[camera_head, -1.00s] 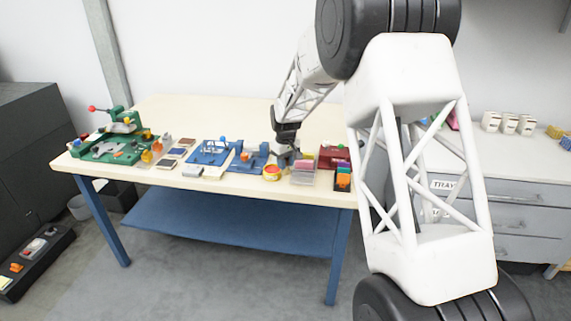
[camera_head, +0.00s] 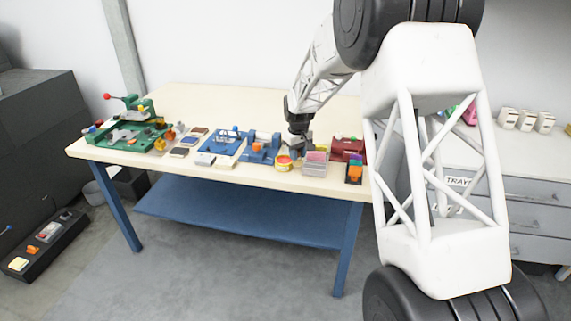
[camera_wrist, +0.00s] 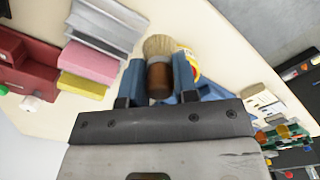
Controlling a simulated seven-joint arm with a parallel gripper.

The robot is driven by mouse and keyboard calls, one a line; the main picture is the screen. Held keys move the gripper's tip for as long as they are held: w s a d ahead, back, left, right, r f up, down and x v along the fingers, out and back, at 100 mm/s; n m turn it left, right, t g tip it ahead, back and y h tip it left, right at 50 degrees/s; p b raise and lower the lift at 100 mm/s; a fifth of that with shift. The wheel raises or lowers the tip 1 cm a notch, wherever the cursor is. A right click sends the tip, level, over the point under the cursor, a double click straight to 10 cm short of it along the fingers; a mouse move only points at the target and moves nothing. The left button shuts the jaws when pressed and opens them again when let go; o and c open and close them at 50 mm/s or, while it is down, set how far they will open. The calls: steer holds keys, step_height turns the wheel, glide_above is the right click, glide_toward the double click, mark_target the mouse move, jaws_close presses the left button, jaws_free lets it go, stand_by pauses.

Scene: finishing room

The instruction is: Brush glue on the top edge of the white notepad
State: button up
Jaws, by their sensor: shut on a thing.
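My gripper (camera_head: 298,146) is low over the front of the table, just behind and right of the round yellow and red glue pot (camera_head: 283,162). In the wrist view my gripper (camera_wrist: 158,72) is shut on a brush (camera_wrist: 159,78) with a brown handle and pale tan bristles. The bristles point away from the gripper, and the glue pot (camera_wrist: 190,66) shows partly behind them and the right finger. A small white block, seemingly the white notepad (camera_head: 205,159), lies near the table's front edge, left of the pot. Its top edge is too small to make out.
A blue fixture (camera_head: 262,147) stands left of my gripper. A green machine (camera_head: 128,135) stands far left. The table's rear (camera_head: 215,102) is clear.

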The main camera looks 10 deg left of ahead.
steer(key=w+a+r, duration=0.4)
steer(key=a, duration=0.2)
steer(key=shift+r, duration=0.25)
stand_by(0.3)
steer(key=shift+f, duration=0.2)
stand_by(0.3)
steer(key=shift+f, duration=2.75)
steer(key=shift+s+d+f, duration=0.1)
steer(key=shift+f, duration=0.6)
stand_by(0.9)
step_height(320, 180, up, 7)
steer(key=shift+r, duration=0.15)
stand_by(1.1)
stand_by(0.4)
